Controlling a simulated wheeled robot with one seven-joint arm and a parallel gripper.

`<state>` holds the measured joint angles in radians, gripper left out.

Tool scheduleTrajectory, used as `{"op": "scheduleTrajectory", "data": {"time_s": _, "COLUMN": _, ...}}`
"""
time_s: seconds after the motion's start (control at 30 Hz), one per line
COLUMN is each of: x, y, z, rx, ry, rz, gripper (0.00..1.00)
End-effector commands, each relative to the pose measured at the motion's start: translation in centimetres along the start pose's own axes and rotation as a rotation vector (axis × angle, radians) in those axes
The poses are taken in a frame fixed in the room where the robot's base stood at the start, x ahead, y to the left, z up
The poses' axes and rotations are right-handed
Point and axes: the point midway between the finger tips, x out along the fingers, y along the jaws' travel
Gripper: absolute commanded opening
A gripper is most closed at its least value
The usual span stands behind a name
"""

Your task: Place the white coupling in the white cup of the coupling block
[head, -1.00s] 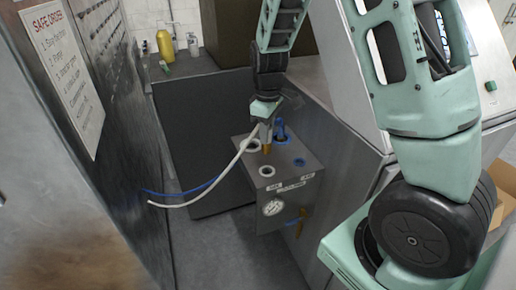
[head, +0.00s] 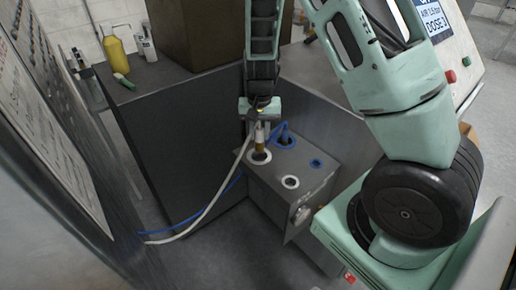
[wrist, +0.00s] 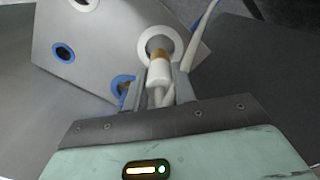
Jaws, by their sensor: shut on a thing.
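The white coupling (wrist: 159,72), with a brass tip, is held between the fingers of my gripper (wrist: 160,88). In the head view my gripper (head: 262,122) points down over the coupling block (head: 320,178). The tip is at the larger white-ringed cup (head: 266,159) at the back left of the block. In the wrist view the tip overlaps the near part of this white cup (wrist: 175,45); I cannot tell whether it is inside or just above. The white hose (head: 218,195) trails from the coupling to the left panel.
A blue coupling (head: 285,131) with a blue hose (head: 195,215) is at the blue cup beside the white one. A smaller white ring (head: 291,182) and blue ring (head: 316,163) are nearer the front. A grey wall (head: 195,130) stands behind, left of the block.

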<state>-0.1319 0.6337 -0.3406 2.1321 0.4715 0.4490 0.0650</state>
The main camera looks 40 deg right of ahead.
Motion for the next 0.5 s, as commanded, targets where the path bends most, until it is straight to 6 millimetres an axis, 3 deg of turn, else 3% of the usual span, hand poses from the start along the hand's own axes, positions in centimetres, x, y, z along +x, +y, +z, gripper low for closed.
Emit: {"op": "scheduleTrajectory", "data": {"time_s": 0.5, "x": 5.7, "y": 0.1, "z": 0.0, "rx": -0.001, "ry": -0.001, "rz": 0.001, "gripper": 0.01}}
